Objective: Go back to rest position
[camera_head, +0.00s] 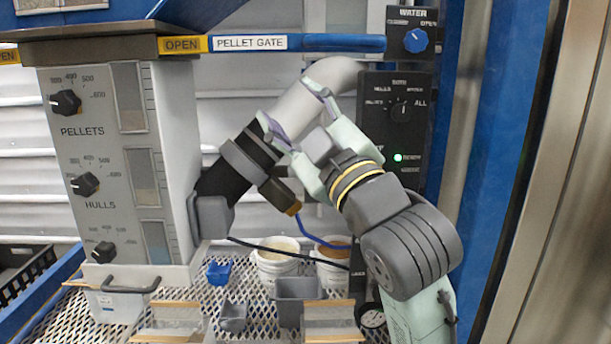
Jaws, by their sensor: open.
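My gripper (294,108) is in the middle of the view, reaching up and left from my arm at the right. Its pale green fingers with purple pads are spread open. They overlap a pale grey tube (338,74) that runs down left into a black section. I cannot tell whether the fingers touch the tube. I see nothing clearly held. My arm hides part of the black control panel (372,90) and what lies behind it.
The hopper panel (62,140) with knobs stands left, under the blue pellet gate bar (340,43). White buckets (277,262), a grey bin (300,290) and a blue scoop (219,271) sit low on mesh. A blue post (490,170) rises right of my arm.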

